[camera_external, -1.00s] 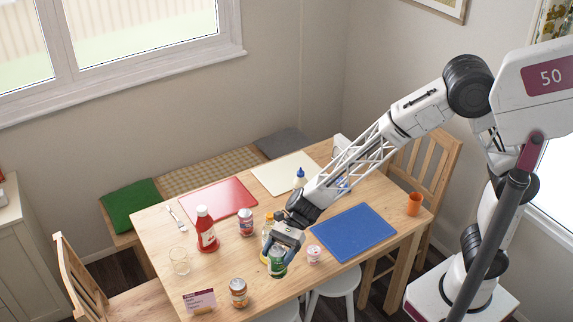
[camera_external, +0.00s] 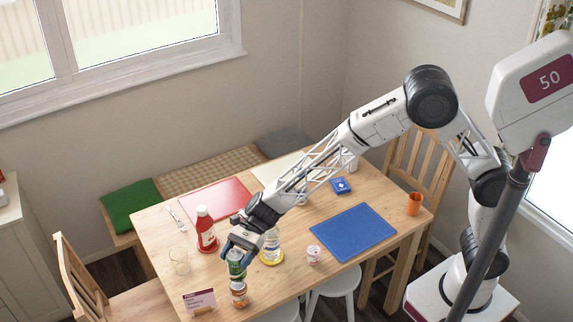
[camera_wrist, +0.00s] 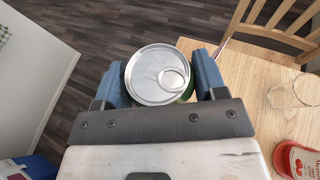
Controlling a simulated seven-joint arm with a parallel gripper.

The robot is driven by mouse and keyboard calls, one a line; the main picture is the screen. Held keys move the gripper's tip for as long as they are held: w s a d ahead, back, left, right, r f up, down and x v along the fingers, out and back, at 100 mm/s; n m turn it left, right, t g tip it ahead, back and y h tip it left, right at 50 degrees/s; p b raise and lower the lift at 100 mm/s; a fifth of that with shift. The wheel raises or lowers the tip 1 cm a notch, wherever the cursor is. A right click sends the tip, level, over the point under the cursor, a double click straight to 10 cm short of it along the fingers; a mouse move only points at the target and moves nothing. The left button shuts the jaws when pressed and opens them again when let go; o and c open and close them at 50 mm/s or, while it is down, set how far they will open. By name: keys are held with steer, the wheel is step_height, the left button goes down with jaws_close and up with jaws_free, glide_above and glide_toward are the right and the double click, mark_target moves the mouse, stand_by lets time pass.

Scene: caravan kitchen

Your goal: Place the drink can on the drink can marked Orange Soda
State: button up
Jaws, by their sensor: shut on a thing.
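My gripper (camera_external: 240,246) is shut on a green drink can (camera_external: 236,266), held upright. An orange-brown can (camera_external: 239,297), probably the Orange Soda one, stands on the table near its front edge, directly below the green can in the external view. I cannot tell whether the two cans touch. In the wrist view the green can's silver lid (camera_wrist: 157,75) sits between the blue fingers of my gripper (camera_wrist: 163,78). The lower can is hidden there.
A red ketchup bottle (camera_external: 206,232) stands behind and left of my gripper. A glass (camera_external: 180,261) and a small sign (camera_external: 199,301) are to the left. A clear bottle (camera_external: 271,246) and a small tub (camera_external: 314,253) are to the right, before a blue mat (camera_external: 353,233).

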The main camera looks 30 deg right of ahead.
mark_target(230, 274)
steer(key=shift+w+a, duration=0.15)
steer(key=shift+a, duration=0.05)
steer(key=shift+f, duration=1.75)
steer(key=shift+f, duration=0.2)
steer(key=o, duration=1.1)
steer(key=shift+r, duration=0.2)
